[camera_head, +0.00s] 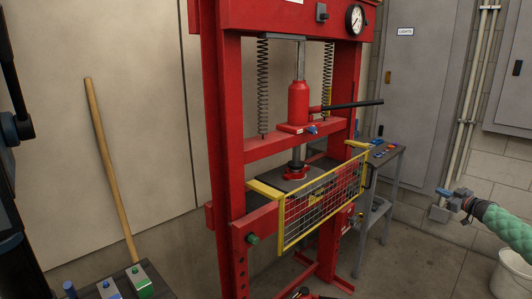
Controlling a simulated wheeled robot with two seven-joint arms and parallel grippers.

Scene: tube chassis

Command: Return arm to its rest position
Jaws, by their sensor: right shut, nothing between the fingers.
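My right arm comes in from the right edge in a green quilted sleeve. Its right gripper (446,194) is shut and empty, held in the air in front of the grey wall at the right. It is apart from the red hydraulic press (227,150) in the middle and from the small side table. My left gripper does not show.
The press has a yellow-framed mesh guard (322,202) in front and a black pump handle (352,105) sticking out right. A small metal table (388,163) stands beside it. A white bucket (512,276) stands at lower right. A wooden handle (110,165) leans at left.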

